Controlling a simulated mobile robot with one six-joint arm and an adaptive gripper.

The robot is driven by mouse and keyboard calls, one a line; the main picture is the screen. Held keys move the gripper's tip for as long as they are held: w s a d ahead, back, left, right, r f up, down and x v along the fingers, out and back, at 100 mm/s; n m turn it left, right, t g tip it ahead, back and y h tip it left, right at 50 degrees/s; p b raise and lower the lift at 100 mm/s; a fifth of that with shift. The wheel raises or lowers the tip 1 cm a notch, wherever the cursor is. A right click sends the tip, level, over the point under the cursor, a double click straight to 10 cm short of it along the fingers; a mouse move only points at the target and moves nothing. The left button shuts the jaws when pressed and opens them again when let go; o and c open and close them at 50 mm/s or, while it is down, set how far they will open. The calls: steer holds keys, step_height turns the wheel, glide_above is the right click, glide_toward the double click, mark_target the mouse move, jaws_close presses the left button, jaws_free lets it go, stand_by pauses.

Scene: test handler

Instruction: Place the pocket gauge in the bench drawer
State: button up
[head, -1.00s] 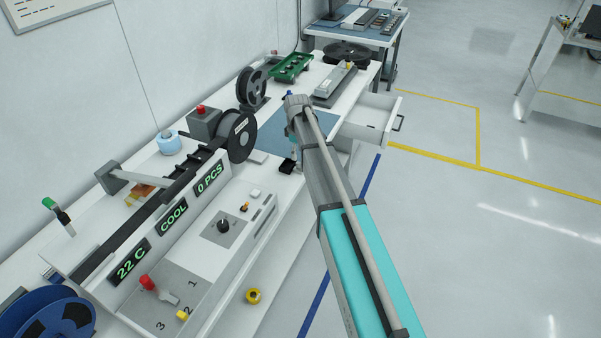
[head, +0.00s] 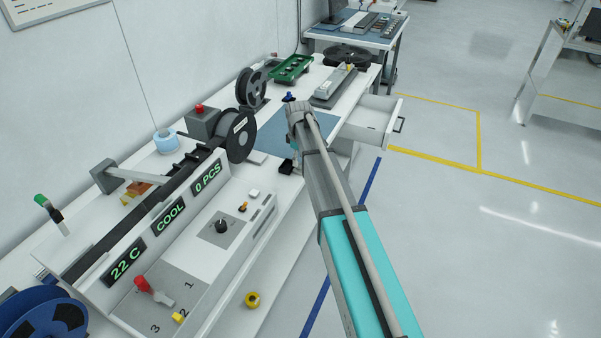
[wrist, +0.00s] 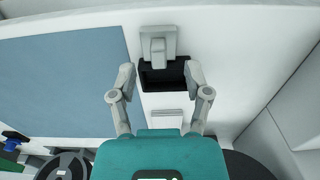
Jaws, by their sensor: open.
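A small black block with a grey piece at one end, which looks like the pocket gauge (wrist: 163,78), lies near the bench's front edge. It also shows as a dark shape in the head view (head: 286,168). My gripper (wrist: 159,75) is open, its fingers on either side of the black part with gaps visible. I cannot tell its height above the bench. In the head view my arm hides much of the gripper. The bench drawer (head: 368,132) stands open to the right of my wrist, and the part of its inside that shows looks empty.
A blue mat (wrist: 65,75) lies beside the black block. A small white piece (wrist: 165,113) lies close by. The white handler with a dark reel (head: 237,135) stands left of my arm. A grey fixture (head: 334,88) and a green tray (head: 291,69) are farther back.

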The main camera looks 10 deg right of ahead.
mark_target(299, 167)
steer(key=shift+f+b, duration=1.25)
steer(key=shift+f, duration=0.25)
jaws_close()
